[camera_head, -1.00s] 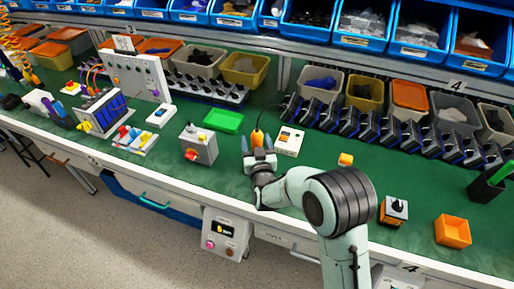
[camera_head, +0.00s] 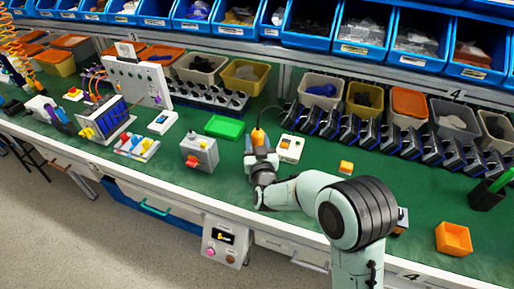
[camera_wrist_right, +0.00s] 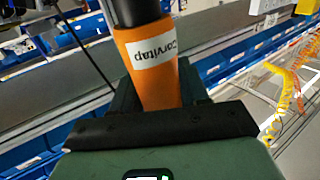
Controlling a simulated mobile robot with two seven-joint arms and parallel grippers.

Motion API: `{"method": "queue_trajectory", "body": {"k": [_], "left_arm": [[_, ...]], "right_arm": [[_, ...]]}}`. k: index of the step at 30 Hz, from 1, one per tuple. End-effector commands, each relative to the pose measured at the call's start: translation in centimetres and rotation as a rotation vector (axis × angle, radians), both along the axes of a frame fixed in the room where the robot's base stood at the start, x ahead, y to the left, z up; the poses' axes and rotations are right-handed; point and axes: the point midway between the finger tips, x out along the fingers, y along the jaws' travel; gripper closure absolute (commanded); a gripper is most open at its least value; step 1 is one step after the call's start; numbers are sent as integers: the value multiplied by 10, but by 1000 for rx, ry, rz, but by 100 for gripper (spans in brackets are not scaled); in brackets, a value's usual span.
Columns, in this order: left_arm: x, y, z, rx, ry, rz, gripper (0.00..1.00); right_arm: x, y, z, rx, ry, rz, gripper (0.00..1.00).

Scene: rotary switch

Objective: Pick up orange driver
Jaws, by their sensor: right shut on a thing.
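The orange driver (camera_head: 258,136) stands upright in my right gripper (camera_head: 261,154) in the head view, with a thin black cable rising from its top. In the right wrist view the orange driver (camera_wrist_right: 150,66) fills the middle, with a white label and a black upper part. My right gripper (camera_wrist_right: 160,98) is shut around its orange body. The driver's lower end is hidden behind the gripper. My left gripper is not in view.
A grey box with a red knob (camera_head: 199,152) and a green tray (camera_head: 224,126) stand to the left. A white device (camera_head: 290,148) is close on the right. Blue bins (camera_head: 360,35) line the shelf behind.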

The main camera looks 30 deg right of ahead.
Motion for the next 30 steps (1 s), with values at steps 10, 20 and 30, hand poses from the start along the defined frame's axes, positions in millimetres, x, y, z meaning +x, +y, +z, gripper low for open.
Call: {"method": "queue_trajectory", "body": {"k": [10, 20, 30], "left_arm": [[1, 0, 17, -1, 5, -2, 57], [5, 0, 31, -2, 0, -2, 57], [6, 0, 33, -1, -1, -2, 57]], "right_arm": [[0, 0, 98, 4, -12, 0, 100], [0, 0, 155, 1, -6, -1, 100], [0, 0, 164, 0, -4, 0, 100]]}}
